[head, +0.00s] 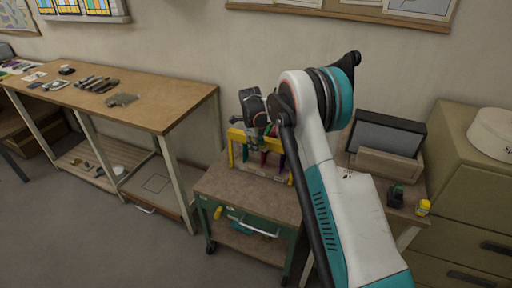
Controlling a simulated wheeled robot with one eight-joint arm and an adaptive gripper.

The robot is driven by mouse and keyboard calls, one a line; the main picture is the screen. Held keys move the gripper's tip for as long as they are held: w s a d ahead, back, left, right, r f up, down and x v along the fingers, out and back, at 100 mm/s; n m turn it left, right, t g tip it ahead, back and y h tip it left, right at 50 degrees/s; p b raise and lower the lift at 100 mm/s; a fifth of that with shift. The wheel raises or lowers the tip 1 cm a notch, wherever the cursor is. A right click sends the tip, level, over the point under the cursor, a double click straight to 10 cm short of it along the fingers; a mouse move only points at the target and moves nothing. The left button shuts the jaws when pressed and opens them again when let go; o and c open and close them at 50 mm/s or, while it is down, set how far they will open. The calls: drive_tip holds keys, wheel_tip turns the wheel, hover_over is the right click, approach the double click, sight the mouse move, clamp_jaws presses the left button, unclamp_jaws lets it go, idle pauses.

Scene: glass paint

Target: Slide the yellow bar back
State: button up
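A yellow frame (231,148) stands on the small green cart (245,195), with a yellow upright at its left and another at its right. A yellow bar (240,133) seems to run across its top, partly hidden by my gripper and arm. My gripper (264,131) hangs just above and at this frame, fingers pointing down. Whether its fingers touch the bar, and whether they are open or shut, is too small to tell. Dark red, green and purple parts (265,158) show inside the frame.
A long workbench (150,95) with tools (97,84) stands at the left. At the right, a side table holds a dark panel (388,133), a dark green item (396,196) and a yellow jar (423,207). A beige cabinet (455,160) stands beyond. The cart's front top is clear.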

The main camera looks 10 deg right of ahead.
drive_tip(key=shift+f, duration=0.2)
clamp_jaws()
drive_tip(key=s+a, duration=0.3)
drive_tip(key=s, duration=0.2)
drive_tip(key=shift+a, duration=0.35)
drive_tip(key=shift+s, duration=0.1)
unclamp_jaws()
drive_tip(key=shift+a, duration=0.1)
wheel_tip(320, 180, up, 12)
drive_tip(key=s+a, duration=0.1)
drive_tip(key=s, duration=0.1)
drive_tip(key=shift+a, duration=0.15)
